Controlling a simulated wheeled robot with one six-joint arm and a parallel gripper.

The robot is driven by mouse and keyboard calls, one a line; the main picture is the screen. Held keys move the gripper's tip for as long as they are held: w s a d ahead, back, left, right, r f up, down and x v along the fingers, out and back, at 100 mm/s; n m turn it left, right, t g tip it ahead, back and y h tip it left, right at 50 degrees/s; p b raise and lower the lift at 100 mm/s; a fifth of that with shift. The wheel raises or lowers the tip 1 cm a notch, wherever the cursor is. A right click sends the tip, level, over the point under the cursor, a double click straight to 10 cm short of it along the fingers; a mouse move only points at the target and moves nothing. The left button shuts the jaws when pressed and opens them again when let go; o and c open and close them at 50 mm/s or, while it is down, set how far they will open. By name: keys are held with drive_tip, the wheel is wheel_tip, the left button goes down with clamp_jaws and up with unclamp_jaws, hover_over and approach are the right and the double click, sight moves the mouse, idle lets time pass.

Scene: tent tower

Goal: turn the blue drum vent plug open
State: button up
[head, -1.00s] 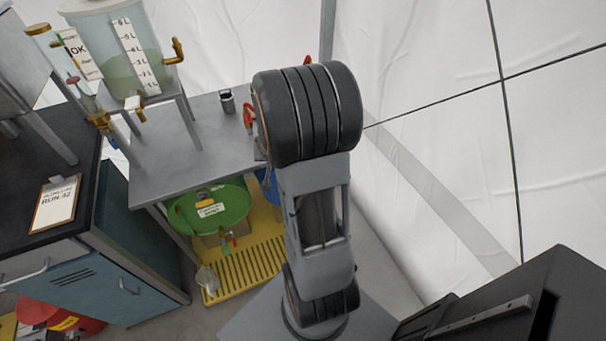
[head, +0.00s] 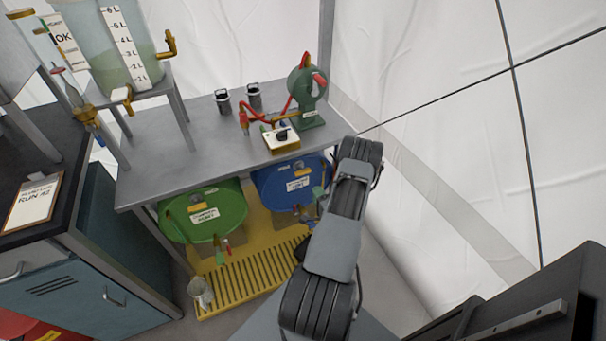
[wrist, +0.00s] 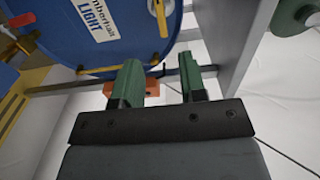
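The blue drum (head: 272,190) lies under the bench with its labelled round end facing out. In the head view, a small yellow-brown fitting (head: 301,171) shows above its label. In the wrist view, the blue drum (wrist: 60,42) fills the upper left, with a yellow lever-like fitting (wrist: 162,18) right of the label. I cannot tell for sure which fitting is the vent plug, nor its turn. My gripper (wrist: 158,80) has two green fingers spread apart with nothing between them. It is near the drum's lower right, apart from the fittings. In the head view my arm partly hides the drum's right side.
A green drum (head: 180,222) lies left of the blue one, above a yellow slatted tray (head: 240,282). The bench (head: 165,165) overhangs both drums and carries a green hand-wheel device (head: 306,85). A bench leg (wrist: 243,45) stands right of the drum. An orange block (wrist: 150,88) lies behind my fingers.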

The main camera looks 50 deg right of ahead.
sight(303, 171)
drive_tip(key=x, duration=1.3)
drive_tip(key=shift+w+r, duration=0.1)
clamp_jaws()
